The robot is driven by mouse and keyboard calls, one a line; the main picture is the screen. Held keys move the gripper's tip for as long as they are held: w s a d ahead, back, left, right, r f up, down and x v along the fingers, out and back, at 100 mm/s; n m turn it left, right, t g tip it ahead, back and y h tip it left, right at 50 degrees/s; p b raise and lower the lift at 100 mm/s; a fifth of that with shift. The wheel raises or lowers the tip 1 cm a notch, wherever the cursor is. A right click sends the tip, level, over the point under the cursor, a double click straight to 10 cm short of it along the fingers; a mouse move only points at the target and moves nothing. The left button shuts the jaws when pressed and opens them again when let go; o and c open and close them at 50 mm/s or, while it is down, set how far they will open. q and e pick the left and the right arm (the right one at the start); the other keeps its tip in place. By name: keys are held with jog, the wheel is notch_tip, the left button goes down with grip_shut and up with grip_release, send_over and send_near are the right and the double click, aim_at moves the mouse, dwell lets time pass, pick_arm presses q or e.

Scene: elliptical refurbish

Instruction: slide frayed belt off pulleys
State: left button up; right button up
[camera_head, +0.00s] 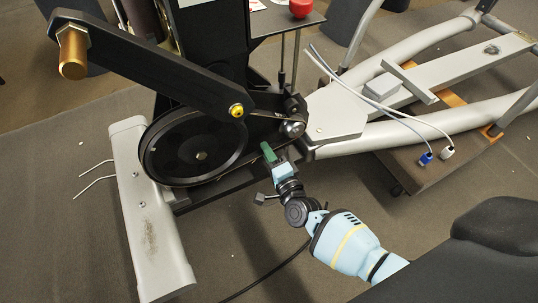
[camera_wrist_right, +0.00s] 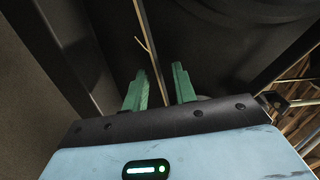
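The large black pulley (camera_head: 203,156) sits low on the machine's side. The small pulley (camera_head: 292,129) is to its right. The dark belt appears to run around the two, but is hard to separate from the black parts in the head view. My right gripper (camera_head: 268,152) is just below the lower run between the pulleys. In the right wrist view, the green fingers of the right gripper (camera_wrist_right: 159,88) are apart. A thin belt strand (camera_wrist_right: 151,48) with a loose frayed thread runs down between them; whether they touch it is unclear. My left gripper is out of view.
A black crank arm (camera_head: 150,60) with a brass-coloured peg crosses above the large pulley. A grey foot bar (camera_head: 150,215) lies at left. Grey rails, cables with a blue connector (camera_head: 426,159) and a wooden dolly (camera_head: 440,158) are at right. A red knob (camera_head: 301,8) sits on a small table.

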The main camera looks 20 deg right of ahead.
jog(key=shift+w, duration=0.3)
jog(key=shift+c, duration=0.2)
grip_shut()
dwell(1.7)
